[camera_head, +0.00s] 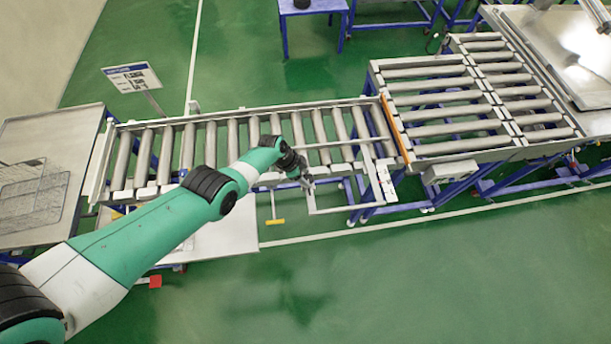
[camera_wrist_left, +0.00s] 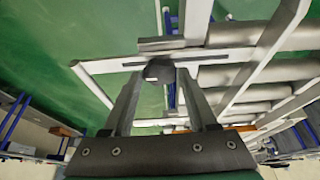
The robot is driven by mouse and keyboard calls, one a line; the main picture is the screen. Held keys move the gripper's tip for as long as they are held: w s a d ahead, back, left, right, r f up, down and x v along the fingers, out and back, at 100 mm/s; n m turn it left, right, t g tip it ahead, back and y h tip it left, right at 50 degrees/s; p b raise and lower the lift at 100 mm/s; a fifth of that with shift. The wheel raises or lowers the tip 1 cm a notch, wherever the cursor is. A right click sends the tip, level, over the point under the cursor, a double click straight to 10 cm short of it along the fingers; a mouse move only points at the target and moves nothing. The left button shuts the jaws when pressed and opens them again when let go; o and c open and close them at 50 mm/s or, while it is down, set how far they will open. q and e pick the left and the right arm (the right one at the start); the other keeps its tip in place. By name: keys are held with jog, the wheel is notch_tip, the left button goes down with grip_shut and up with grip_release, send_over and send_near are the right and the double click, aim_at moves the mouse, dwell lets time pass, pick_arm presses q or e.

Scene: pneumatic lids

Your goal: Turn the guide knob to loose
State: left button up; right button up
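The guide knob (camera_wrist_left: 158,70) is a small dark rounded cap on the pale guide frame. In the left wrist view it sits between the fingertips of my left gripper (camera_wrist_left: 159,75). The fingers stand apart, one on each side of it, with little or no gap. I cannot tell whether they press on it. In the head view my left gripper (camera_head: 306,181) is at the front edge of the roller conveyor (camera_head: 232,135), by the guide frame (camera_head: 345,207). The knob is too small and hidden to make out there. My right gripper is not in view.
A second roller section (camera_head: 440,112) joins the conveyor at the right, past an orange strip (camera_head: 394,130). A wire basket (camera_head: 32,200) rests on a table at the left. A sign (camera_head: 132,78) stands behind. The green floor in front is open.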

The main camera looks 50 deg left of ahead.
pick_arm(q)
grip_shut()
